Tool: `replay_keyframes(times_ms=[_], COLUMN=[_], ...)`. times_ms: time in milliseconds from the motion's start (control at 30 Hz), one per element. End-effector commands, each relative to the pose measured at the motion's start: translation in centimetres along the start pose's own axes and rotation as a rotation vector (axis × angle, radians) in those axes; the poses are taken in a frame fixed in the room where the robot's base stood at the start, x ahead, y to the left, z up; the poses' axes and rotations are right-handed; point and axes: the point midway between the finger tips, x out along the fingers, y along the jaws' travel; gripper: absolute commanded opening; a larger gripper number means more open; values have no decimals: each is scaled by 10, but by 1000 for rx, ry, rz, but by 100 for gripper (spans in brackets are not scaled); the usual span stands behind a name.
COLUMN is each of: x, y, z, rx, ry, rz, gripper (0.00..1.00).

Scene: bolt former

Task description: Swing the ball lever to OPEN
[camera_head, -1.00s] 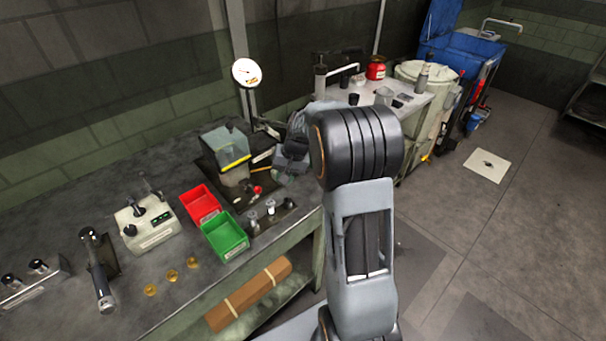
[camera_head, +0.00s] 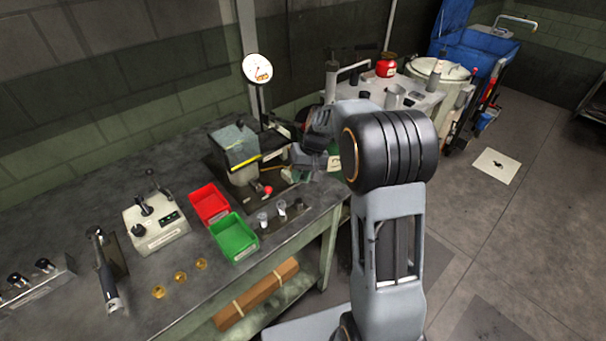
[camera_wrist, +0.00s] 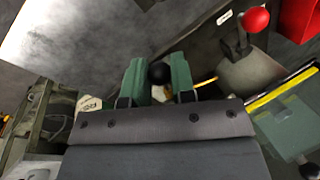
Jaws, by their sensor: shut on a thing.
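A black ball knob (camera_wrist: 159,73) sits between the two green fingers of my gripper (camera_wrist: 158,66) in the wrist view. My gripper is shut on this ball; the lever below it is mostly hidden. In the head view my gripper (camera_head: 296,174) is just right of the bench machine with the clear guard (camera_head: 236,146) and yellow strip. A second lever with a red ball (camera_head: 268,190) stands in front of the machine, apart from my gripper. The red ball also shows in the wrist view (camera_wrist: 256,19). I cannot read any OPEN mark.
Red bin (camera_head: 209,204) and green bin (camera_head: 233,238) stand left of the red ball. A pale tag (camera_head: 334,163) hangs right of my gripper.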

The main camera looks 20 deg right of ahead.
Motion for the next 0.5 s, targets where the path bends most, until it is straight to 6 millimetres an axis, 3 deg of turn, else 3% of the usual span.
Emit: replay_keyframes(times_ms=[133, 167, 400, 500], x=[0, -1, -1, -1], y=[-1, -1, 1, 1], z=[0, 0, 0, 0], rx=[-1, 0, 3, 4], ry=[2, 2, 2, 2], rz=[-2, -2, -1, -1], gripper=[0, 26, 49, 49])
